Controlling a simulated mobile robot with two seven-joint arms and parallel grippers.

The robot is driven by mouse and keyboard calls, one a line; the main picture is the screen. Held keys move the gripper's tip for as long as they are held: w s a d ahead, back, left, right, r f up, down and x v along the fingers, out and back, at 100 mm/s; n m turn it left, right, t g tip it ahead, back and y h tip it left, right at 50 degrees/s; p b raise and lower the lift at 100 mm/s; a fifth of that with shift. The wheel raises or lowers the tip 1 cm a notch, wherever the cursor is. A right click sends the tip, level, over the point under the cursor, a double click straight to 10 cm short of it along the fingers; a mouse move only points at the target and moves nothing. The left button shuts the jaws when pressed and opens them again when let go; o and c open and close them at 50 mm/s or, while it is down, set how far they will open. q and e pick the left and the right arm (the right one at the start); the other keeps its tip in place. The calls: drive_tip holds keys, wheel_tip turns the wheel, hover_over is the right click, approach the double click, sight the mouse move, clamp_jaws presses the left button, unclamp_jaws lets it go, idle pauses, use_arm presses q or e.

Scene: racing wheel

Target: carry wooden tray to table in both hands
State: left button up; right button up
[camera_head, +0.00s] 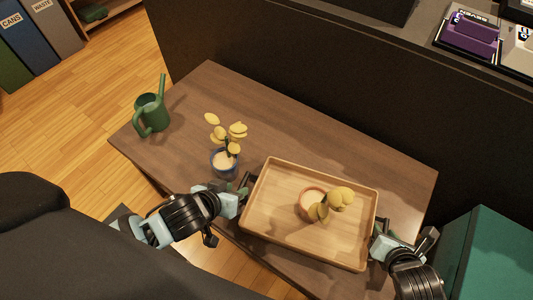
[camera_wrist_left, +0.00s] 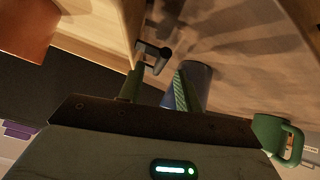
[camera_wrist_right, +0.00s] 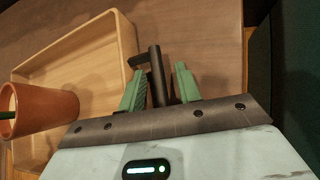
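The wooden tray (camera_head: 265,220) is over the front right of the brown table (camera_head: 295,110) and appears to rest on it. A terracotta pot (camera_head: 311,205) with a yellow-leaved plant stands in the tray. My left gripper (camera_head: 243,190) is open at the tray's left side; in the left wrist view the dark handle (camera_wrist_left: 152,52) lies near its fingertips (camera_wrist_left: 155,80). My right gripper (camera_head: 382,232) is open at the right side; in the right wrist view the dark handle (camera_wrist_right: 157,72) stands between its fingers (camera_wrist_right: 160,80), with gaps visible.
A blue pot (camera_head: 222,162) with a yellow plant stands close to my left gripper. A green watering can (camera_head: 152,113) is at the table's left end. A dark partition (camera_head: 330,60) runs behind the table. A teal box (camera_head: 488,255) is at the right.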

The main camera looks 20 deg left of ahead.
use_arm(q)
drive_tip(key=shift+v, duration=1.7)
use_arm(e)
drive_tip(key=shift+s, duration=0.1)
drive_tip(key=v, duration=1.2)
